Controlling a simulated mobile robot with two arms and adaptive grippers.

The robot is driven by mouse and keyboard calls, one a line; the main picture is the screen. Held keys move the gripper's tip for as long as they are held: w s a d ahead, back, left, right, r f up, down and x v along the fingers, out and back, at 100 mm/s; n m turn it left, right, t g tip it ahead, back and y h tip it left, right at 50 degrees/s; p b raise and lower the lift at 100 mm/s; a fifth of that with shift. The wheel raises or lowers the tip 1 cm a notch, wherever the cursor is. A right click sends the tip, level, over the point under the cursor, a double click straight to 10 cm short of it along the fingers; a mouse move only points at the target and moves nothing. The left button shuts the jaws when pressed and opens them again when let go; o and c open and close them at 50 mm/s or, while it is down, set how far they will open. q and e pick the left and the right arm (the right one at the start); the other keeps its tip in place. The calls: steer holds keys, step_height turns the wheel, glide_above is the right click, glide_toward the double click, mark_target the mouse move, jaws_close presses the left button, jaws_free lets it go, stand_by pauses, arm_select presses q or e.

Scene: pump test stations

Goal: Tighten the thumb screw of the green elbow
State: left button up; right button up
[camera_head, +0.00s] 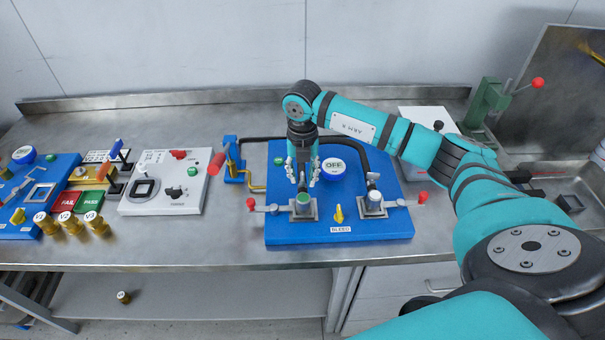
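The green-topped fitting (302,202), which looks like the green elbow, sits on a grey square mount at the front left of the blue test board (340,232). My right gripper (303,180) reaches down from above, just behind and over this fitting. Its fingers are apart, and nothing clear shows between them. I cannot tell whether a fingertip touches the fitting. Its thumb screw is not clearly visible; the gripper may hide it. A similar fitting (375,200) with a grey knob above it stands on the board's right mount. My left gripper is not in view.
Red-knobbed levers (252,204) and (422,198) stick out beside the mounts. A yellow knob (339,214) stands between the fittings, and a white OFF button (334,168) is behind. A black hose (262,139) runs along the back. Bench space in front of the board is narrow.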

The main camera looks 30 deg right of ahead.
mark_target(302, 176)
step_height(302, 176, up, 12)
stand_by(0.7)
stand_by(0.4)
